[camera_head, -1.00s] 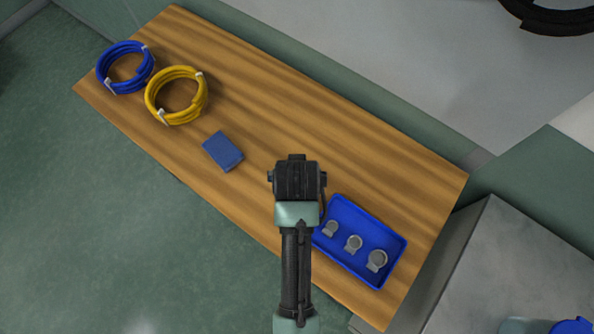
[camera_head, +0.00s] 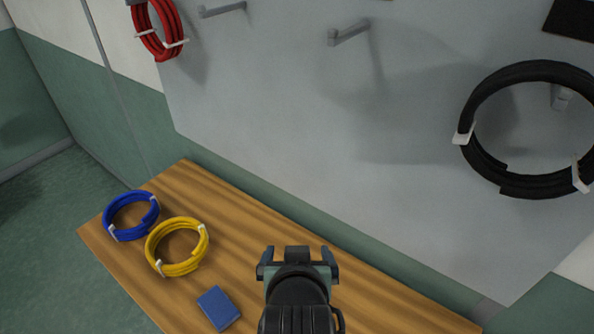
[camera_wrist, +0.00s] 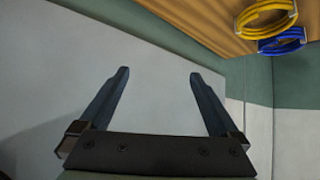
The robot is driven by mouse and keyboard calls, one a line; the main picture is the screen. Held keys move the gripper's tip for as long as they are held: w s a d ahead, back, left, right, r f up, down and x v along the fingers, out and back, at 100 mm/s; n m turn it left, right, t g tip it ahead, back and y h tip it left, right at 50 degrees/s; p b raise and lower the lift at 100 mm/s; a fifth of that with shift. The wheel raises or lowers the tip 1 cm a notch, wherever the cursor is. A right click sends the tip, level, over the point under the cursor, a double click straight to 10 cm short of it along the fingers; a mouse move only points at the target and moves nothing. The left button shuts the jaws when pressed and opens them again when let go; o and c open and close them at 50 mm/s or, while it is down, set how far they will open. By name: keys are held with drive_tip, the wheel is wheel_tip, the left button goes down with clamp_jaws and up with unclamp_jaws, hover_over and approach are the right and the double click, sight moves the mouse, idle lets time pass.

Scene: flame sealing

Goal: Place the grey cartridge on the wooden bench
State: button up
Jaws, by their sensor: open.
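The wooden bench (camera_head: 385,298) runs diagonally across the lower part of the head view. A corner of it shows at the top of the wrist view (camera_wrist: 170,22). My gripper (camera_head: 297,258) is in front of the bench in the head view, with its two fingers spread. In the wrist view my gripper (camera_wrist: 158,73) has an empty gap between its fingers, with the pale wall panel behind. I do not make out a grey cartridge in either current view.
A blue coil (camera_head: 131,216), a yellow coil (camera_head: 177,247) and a small blue block (camera_head: 218,308) lie on the bench's left part. A red coil (camera_head: 160,28) and a black coil (camera_head: 529,130) hang on the wall, with bare pegs (camera_head: 348,32) between them. The bench right of my gripper looks bare.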

drive_tip(key=w+r+t, duration=0.2)
drive_tip(key=r+t, duration=0.3)
drive_tip(key=r, duration=0.9)
drive_tip(key=w+r+t, duration=0.2)
drive_tip(key=r+t, duration=0.3)
drive_tip(key=r, duration=0.9)
drive_tip(key=s+r+t, duration=0.3)
drive_tip(key=s+r, duration=0.2)
drive_tip(key=r, duration=0.4)
drive_tip(key=s+r+t, duration=0.4)
drive_tip(key=s+r, duration=0.1)
drive_tip(key=r, duration=0.5)
drive_tip(key=shift+s, duration=0.4)
drive_tip(key=shift+o, duration=0.2)
